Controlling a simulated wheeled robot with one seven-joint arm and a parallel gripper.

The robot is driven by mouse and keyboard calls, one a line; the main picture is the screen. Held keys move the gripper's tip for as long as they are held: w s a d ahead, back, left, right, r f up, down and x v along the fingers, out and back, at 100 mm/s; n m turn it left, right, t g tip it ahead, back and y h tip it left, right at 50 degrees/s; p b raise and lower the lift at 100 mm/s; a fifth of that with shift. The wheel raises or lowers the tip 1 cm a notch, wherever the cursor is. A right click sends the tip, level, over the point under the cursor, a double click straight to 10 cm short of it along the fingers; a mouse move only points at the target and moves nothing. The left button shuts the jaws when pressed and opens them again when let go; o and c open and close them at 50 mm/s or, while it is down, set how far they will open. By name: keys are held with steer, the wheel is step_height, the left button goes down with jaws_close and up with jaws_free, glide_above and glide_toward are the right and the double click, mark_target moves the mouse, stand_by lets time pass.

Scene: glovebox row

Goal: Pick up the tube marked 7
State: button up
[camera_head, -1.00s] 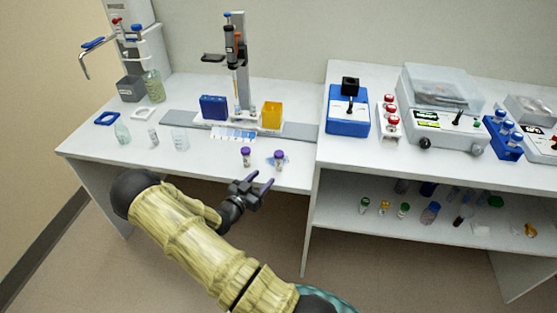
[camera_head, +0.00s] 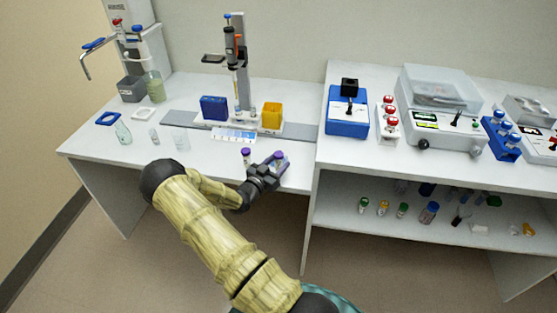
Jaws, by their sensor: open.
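Two small tubes with purple caps stand near the front edge of the left bench: a left tube (camera_head: 246,153) and a right tube (camera_head: 279,156). I cannot read a number on either, so I cannot tell which is marked 7. My gripper (camera_head: 270,167) is open at the front edge, close to the right tube and partly covering it. I cannot tell whether the right tube is between the fingers or whether they touch it. The left tube is just left of the gripper, its lower part close to the gripper's body.
Behind the tubes stand a pipette stand (camera_head: 239,70), a blue box (camera_head: 214,107) and a yellow box (camera_head: 272,115). Clear glassware, including a flask (camera_head: 123,133), is at left. A blue device (camera_head: 348,112) stands on the right bench. Small vials sit on the shelf below.

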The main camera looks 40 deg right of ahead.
steer(key=shift+w+d+f, duration=0.1)
steer(key=shift+w+d, duration=0.2)
steer(key=shift+d, duration=0.3)
steer(key=shift+s, duration=0.1)
steer(key=shift+s, duration=0.1)
steer(key=shift+c, duration=0.2)
steer(key=c, duration=1)
